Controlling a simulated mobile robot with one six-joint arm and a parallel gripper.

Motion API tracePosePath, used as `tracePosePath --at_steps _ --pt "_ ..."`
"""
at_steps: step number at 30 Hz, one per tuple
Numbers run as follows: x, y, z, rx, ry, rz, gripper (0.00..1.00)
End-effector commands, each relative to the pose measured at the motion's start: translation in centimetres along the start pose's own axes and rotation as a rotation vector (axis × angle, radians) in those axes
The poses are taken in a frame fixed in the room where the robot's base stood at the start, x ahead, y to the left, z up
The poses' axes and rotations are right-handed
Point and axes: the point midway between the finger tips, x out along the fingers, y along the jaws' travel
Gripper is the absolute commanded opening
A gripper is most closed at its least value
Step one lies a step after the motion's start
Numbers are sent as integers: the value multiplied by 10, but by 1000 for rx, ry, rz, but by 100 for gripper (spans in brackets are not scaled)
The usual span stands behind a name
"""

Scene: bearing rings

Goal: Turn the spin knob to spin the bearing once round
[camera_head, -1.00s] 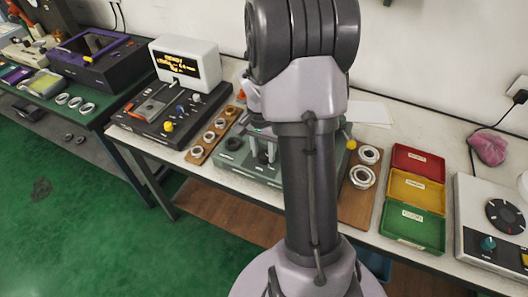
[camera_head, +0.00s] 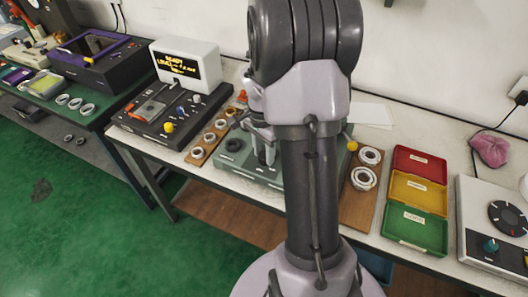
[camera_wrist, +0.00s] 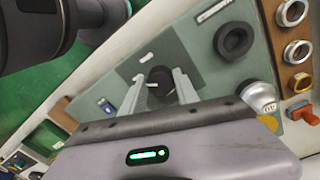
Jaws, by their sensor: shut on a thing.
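The green fixture (camera_head: 228,170) stands on the bench, partly hidden behind my arm. My gripper (camera_wrist: 158,90) is over it, pointing down. In the wrist view its two fingers are shut on a dark round knob (camera_wrist: 159,76), which rises from a dark square plate (camera_wrist: 182,50) with a white mark. A black ring (camera_wrist: 234,40) and a silver cylindrical part (camera_wrist: 260,96) sit on the fixture beside the gripper. I cannot tell which ring is the bearing under test. In the head view my gripper (camera_head: 265,152) reaches the fixture, and the knob is hidden.
A wooden board (camera_head: 196,156) with several rings lies left of the fixture; another board (camera_head: 357,205) with rings lies right. A black device (camera_head: 165,125) has a lit screen (camera_head: 185,65). Red, yellow and green trays (camera_head: 415,223) and a dial box (camera_head: 485,250) stand further right.

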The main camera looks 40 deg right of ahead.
Motion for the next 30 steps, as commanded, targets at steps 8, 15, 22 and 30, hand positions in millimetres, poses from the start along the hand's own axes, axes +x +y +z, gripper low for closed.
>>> tracePosePath --at_steps 8,15,22,30 --pt "0 0 0 -1 0 0 46" --pt "0 0 0 -2 0 0 58" --pt "-16 0 0 -2 1 -1 58" --pt "-108 0 0 -1 2 -3 58"
